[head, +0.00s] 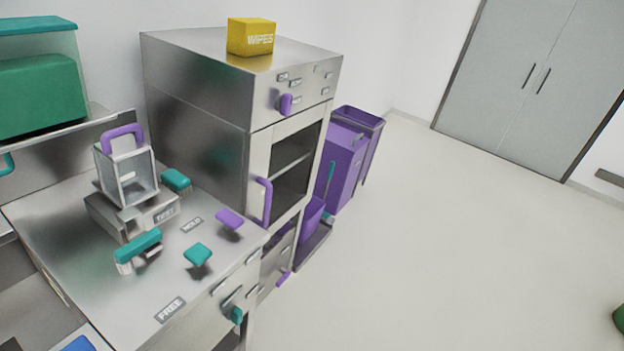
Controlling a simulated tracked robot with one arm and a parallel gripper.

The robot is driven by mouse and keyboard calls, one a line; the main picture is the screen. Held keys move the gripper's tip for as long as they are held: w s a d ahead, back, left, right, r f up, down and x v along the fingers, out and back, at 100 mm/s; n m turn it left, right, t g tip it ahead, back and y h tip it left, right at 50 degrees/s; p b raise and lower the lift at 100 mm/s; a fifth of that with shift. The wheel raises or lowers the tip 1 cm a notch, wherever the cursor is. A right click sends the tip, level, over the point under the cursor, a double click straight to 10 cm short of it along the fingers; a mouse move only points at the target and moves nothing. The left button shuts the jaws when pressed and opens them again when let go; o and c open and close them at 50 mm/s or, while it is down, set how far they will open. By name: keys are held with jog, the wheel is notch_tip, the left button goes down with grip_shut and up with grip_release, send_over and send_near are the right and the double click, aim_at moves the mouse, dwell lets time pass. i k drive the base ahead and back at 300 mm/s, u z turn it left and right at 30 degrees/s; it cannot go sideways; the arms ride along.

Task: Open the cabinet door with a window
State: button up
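The steel cabinet (200,130) stands left of centre in the head view. Its windowed door (258,165) faces right and looks shut. A shelf shows through the dark window (291,165). A purple vertical handle (264,200) sits on the door's left edge, near the counter. My gripper is not in the view, and nothing is seen touching the handle.
A steel counter (90,265) with a clear box, teal and purple knobs stands in front at left. A yellow wipes box (250,37) sits on the cabinet. Purple bins (343,165) stand beyond it. The floor (430,230) to the right is mostly clear.

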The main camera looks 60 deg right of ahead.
aim_at(257, 191)
jog(key=z, duration=1.55)
jog(key=i, duration=1.2)
jog(key=u, duration=0.05)
